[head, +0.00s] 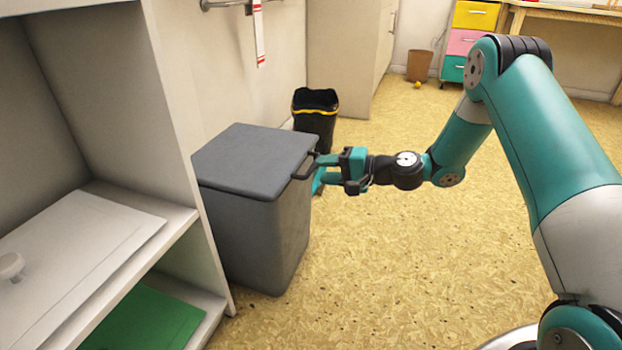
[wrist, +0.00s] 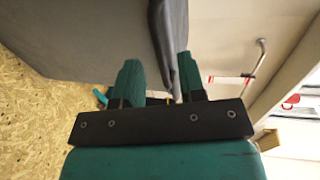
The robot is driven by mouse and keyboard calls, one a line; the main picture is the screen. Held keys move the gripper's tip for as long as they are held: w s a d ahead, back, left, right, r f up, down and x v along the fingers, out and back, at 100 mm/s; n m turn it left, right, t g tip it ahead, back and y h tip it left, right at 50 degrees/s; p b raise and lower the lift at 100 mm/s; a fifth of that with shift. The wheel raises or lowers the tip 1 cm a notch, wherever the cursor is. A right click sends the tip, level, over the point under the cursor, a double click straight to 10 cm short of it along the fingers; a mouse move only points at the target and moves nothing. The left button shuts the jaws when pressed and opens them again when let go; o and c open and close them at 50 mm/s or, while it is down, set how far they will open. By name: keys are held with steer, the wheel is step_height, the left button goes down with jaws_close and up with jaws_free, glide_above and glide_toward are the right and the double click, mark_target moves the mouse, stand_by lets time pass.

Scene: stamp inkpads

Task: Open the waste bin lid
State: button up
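The waste bin (head: 255,235) is a grey box standing on the floor beside the white shelf unit. Its dark grey lid (head: 255,160) lies flat and closed, with a dark handle (head: 305,170) on its right edge. My gripper (head: 320,172) is at this edge, one finger above the other, spread around the handle's level. In the wrist view, my gripper (wrist: 160,75) has its fingers apart. The lid edge (wrist: 172,45) runs between them, closer to the right finger. I cannot tell whether either finger touches the handle.
A black bin with a yellow rim (head: 315,115) stands behind the grey bin. The white shelf unit (head: 180,130) is close on the left. A drawer unit (head: 470,42) and a small brown basket (head: 420,65) are far back. The floor (head: 400,260) to the right is mostly clear.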

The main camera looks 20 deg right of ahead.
mark_target(313, 169)
steer(key=shift+b+x, duration=0.65)
steer(key=shift+x, duration=1.55)
steer(key=shift+c, duration=0.5)
jaws_close()
